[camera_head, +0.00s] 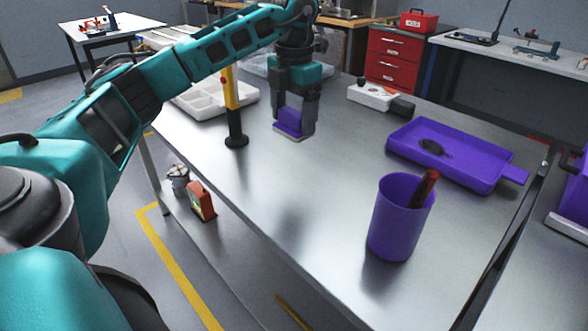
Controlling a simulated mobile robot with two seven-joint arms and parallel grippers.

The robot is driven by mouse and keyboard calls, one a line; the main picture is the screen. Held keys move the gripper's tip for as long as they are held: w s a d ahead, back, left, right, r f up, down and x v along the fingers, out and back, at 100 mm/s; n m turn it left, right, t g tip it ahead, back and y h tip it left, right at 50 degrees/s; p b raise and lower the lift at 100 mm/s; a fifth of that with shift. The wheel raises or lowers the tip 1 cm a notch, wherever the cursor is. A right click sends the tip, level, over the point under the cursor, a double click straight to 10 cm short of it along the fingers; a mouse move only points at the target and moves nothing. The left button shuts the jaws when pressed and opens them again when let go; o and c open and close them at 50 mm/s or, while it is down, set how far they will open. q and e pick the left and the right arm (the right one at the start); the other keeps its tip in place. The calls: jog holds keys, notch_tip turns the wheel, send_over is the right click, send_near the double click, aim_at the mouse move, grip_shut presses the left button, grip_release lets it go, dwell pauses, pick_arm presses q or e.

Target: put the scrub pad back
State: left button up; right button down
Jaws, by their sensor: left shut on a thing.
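The scrub pad (290,123) is a small purple block with a pale bottom edge. My left gripper (295,112) comes down from above and is shut on it, with a dark finger on each side. The pad is at the middle of the metal table (290,190), at or just above its top; I cannot tell if it touches. My right gripper is out of view.
A purple cup (398,225) with a red-handled tool stands at the front right. A purple tray (470,170) holding a dark item lies behind it. A black-and-yellow post (235,125) stands left of the pad, near a white compartment tray (205,100). The table's middle is clear.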

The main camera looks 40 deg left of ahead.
pick_arm(q)
notch_tip(320, 180, down, 11)
jog(key=shift+f+b, duration=0.1)
jog(key=shift+b, duration=0.55)
jog(key=shift+f, duration=0.15)
jog(key=o, duration=0.9)
notch_tip(320, 180, up, 12)
jog(key=shift+d+r+p, duration=0.15)
jog(key=shift+r+p, duration=0.05)
jog(key=shift+p, duration=0.7)
jog(key=shift+f, duration=0.1)
